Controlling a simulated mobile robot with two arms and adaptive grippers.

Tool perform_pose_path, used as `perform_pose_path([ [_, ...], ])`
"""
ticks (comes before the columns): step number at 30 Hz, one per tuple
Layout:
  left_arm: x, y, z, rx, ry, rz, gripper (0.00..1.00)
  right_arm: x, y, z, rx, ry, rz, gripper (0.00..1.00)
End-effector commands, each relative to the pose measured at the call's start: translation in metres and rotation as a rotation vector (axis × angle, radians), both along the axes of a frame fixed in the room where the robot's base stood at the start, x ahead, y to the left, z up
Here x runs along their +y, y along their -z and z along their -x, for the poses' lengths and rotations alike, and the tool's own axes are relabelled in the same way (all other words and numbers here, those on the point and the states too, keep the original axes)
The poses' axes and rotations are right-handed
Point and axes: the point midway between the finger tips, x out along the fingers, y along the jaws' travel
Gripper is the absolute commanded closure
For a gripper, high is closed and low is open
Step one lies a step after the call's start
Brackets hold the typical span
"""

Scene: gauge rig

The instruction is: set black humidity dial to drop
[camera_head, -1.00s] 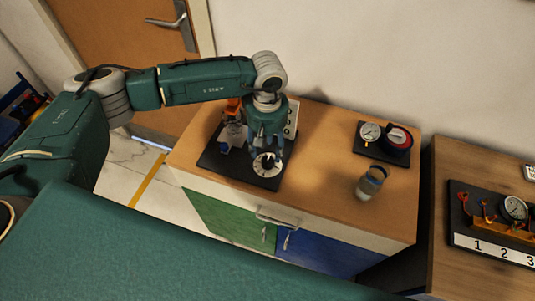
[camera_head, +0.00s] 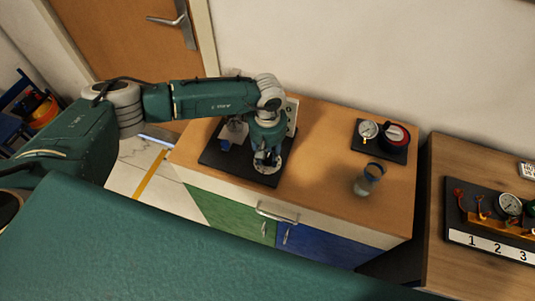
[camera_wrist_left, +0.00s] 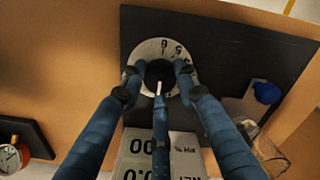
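The black humidity dial (camera_wrist_left: 158,74) is a dark knob on a white numbered disc (camera_wrist_left: 145,50), on a black base board (camera_wrist_left: 225,40). A white mark shows at the knob's near side. In the head view part of the disc (camera_head: 275,166) shows below my left gripper (camera_head: 266,158), which points down over it. In the left wrist view the left gripper's (camera_wrist_left: 158,78) fingers are spread around the knob, one on each side and one near. I cannot tell whether they press on it. A display panel marked "RH %" (camera_wrist_left: 160,155) stands beside the dial. My right gripper is not in view.
A blue-capped item (camera_wrist_left: 266,92) lies on the base board. On the same cabinet top (camera_head: 325,145) stand a glass jar (camera_head: 368,180) and a board with a gauge and a red-and-black dial (camera_head: 395,136). A second table (camera_head: 440,190) with a numbered gauge rig is at right.

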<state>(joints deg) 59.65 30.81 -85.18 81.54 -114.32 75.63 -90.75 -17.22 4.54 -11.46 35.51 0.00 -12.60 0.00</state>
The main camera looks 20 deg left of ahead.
Motion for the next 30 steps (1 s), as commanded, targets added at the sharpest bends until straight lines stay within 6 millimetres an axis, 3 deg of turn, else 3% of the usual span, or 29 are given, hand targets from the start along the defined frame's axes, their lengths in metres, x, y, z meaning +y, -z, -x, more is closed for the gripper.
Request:
perform_pose_path([
  [14,0.002,0.002,-0.002,-0.006,-0.141,-0.004,0.96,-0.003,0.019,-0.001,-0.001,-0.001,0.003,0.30],
  [30,0.004,0.003,-0.003,-0.009,-0.634,-0.004,0.96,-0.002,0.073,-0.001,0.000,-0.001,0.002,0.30],
])
